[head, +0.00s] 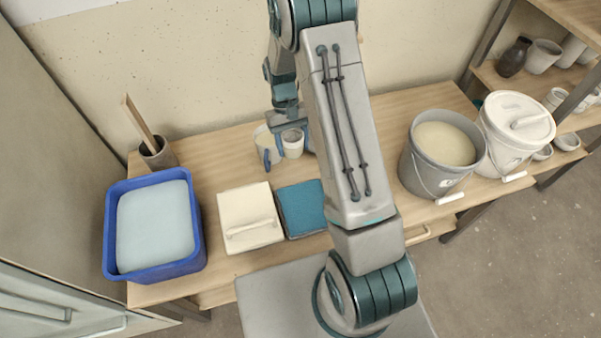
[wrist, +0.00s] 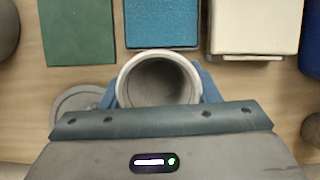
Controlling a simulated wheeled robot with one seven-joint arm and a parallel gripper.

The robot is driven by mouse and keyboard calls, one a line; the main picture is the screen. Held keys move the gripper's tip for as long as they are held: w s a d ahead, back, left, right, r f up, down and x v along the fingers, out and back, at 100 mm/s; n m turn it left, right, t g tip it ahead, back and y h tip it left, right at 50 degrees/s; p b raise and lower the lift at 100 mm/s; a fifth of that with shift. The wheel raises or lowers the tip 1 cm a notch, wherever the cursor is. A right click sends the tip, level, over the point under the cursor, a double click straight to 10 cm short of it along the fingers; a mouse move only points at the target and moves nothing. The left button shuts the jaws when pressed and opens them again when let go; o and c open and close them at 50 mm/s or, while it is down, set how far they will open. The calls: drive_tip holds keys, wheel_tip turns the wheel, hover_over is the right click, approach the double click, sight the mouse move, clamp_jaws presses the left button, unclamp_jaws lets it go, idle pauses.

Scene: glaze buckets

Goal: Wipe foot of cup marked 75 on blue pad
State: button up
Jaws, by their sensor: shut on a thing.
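A pale grey cup (wrist: 158,80) is between the blue fingers of my gripper (wrist: 160,90), which is shut on it. Its open mouth faces the wrist camera; its foot is hidden and no number can be read. In the head view the held cup (head: 292,146) shows in my gripper (head: 290,142), behind the pads. The blue pad (head: 302,208) lies flat in front of the cup, apart from it; it also shows in the wrist view (wrist: 162,22). I cannot tell whether the cup touches the table.
A second round grey vessel (wrist: 82,108) stands close beside the held cup. A cream block (head: 240,205) with a handle adjoins the blue pad. A green pad (wrist: 78,30), blue basin (head: 199,235), grey bucket (head: 410,165) and lidded white bucket (head: 500,150) are around.

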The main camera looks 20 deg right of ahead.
sight(314, 219)
drive_tip(key=s+f+n+h+b, duration=0.1)
drive_tip(key=s+n+b, duration=0.1)
drive_tip(key=s+b, duration=0.1)
drive_tip(key=s+f+n+h+b, duration=0.1)
drive_tip(key=s+f+n+b, duration=0.1)
drive_tip(key=s, duration=0.3)
drive_tip(key=s+f+n+t+h+b, duration=0.1)
drive_tip(key=s+f+n+b, duration=0.1)
drive_tip(key=s+n+b, duration=0.2)
drive_tip(key=shift+b, duration=0.6)
drive_tip(key=shift+f+b, duration=2.05)
drive_tip(key=shift+f, duration=0.25)
drive_tip(key=shift+f+b, duration=0.4)
drive_tip(key=shift+f, duration=0.2)
drive_tip(key=shift+w+p, duration=0.4)
drive_tip(key=shift+w, duration=1.35)
drive_tip(key=shift+s+f, duration=0.1)
drive_tip(key=shift+s, duration=3.5)
drive_tip(key=shift+w+p, duration=0.55)
drive_tip(key=shift+w, duration=3.05)
drive_tip(key=shift+c, duration=0.5)
drive_tip(key=shift+s, duration=3.5)
